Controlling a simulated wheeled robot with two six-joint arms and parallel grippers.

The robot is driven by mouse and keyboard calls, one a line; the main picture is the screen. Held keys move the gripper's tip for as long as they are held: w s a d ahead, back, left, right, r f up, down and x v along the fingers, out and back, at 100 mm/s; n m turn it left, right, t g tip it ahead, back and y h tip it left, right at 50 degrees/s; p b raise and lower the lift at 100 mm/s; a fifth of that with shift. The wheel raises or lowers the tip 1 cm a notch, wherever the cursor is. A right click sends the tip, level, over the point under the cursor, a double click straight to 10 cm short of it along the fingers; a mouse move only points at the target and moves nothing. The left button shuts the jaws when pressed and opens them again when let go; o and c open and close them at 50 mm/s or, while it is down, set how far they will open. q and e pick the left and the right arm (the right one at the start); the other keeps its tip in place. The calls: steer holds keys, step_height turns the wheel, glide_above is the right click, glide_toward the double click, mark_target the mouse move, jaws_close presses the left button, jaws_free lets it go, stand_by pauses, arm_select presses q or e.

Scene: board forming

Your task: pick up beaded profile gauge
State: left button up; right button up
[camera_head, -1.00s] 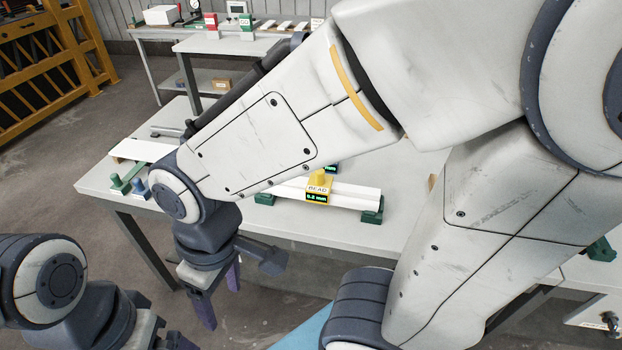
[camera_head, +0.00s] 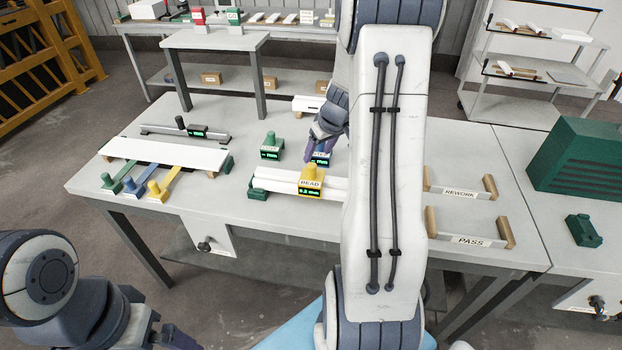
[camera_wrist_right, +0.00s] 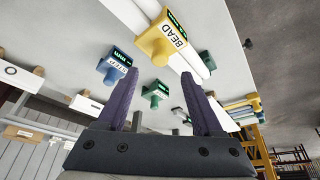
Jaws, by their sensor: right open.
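The beaded profile gauge is a yellow block labelled BEAD (camera_head: 312,184) with a green readout. It sits on a white profile (camera_head: 275,180) on green supports near the table's middle. It also shows at the top of the right wrist view (camera_wrist_right: 162,40). My right gripper (camera_head: 320,152) is open and empty behind the gauge, apart from it, close to the blue gauge labelled STEP (camera_wrist_right: 116,66). In the right wrist view its two purple fingers (camera_wrist_right: 158,78) stand apart. My left gripper (camera_head: 172,338) is partly cut off at the lower left, and its opening is unclear.
A green gauge (camera_head: 271,148) stands left of the right gripper. A white board (camera_head: 165,153) with green, blue and yellow handled tools lies at left. REWORK (camera_head: 460,192) and PASS (camera_head: 472,240) racks are at right. The table's front left is clear.

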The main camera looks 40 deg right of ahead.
mark_target(312, 165)
steer(key=p+x, duration=0.1)
steer(key=x, duration=0.7)
steer(key=shift+w+f, duration=0.1)
jaws_close()
stand_by(1.3)
